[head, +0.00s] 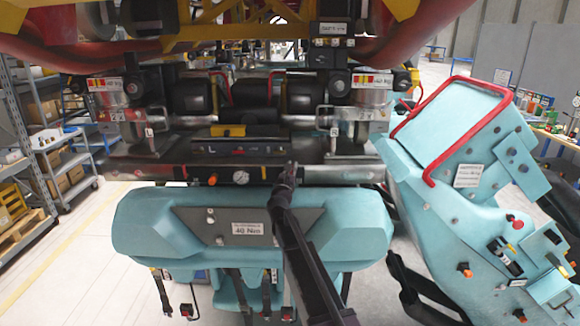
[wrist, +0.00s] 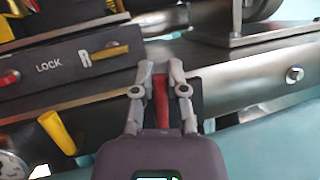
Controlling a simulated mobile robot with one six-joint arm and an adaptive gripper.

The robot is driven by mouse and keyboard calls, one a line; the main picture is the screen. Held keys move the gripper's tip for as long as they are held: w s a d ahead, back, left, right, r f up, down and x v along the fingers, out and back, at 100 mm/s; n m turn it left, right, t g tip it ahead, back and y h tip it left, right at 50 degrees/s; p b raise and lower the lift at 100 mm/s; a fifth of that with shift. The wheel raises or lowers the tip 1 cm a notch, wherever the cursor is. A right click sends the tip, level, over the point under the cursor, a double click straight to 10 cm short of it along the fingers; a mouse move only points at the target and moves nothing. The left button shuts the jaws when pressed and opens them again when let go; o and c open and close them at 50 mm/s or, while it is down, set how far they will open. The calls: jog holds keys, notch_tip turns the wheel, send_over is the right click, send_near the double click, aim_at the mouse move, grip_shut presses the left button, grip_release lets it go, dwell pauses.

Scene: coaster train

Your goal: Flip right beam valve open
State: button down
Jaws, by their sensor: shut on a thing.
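A red lever (wrist: 161,102), which looks like the right beam valve's handle, stands on the metal beam (wrist: 245,88) in the wrist view. My gripper (wrist: 160,80) has its two grey fingers on either side of the lever and is shut on it. In the head view my gripper (head: 289,170) is small and dark against the beam, right of a round gauge (head: 241,178); the lever there is largely hidden by it. A yellow lever (wrist: 57,132) stands to the left on the same beam. The valve's body is mostly hidden.
A dark panel marked LOCK (wrist: 60,65) lies just above the beam. A teal seat back (head: 150,220) is close in front, under my arm. A larger teal seat with a red bar (head: 432,182) stands at the right. Shelves (head: 60,150) line the left.

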jog(key=m, duration=0.2)
jog(key=d+m+g+h+p, duration=0.1)
jog(key=shift+m, duration=0.4)
jog(key=shift+d+f+m+g+h, duration=0.2)
jog(key=shift+m+g, duration=0.1)
jog(key=shift+m, duration=0.2)
jog(key=shift+d+f+m+g+h, duration=0.1)
jog(key=shift+d+m+g, duration=0.15)
jog(key=shift+m, duration=0.25)
jog(key=c, duration=0.7)
grip_release()
jog(key=shift+o, duration=0.2)
jog(key=shift+a+n, duration=0.1)
jog(key=shift+n, duration=0.2)
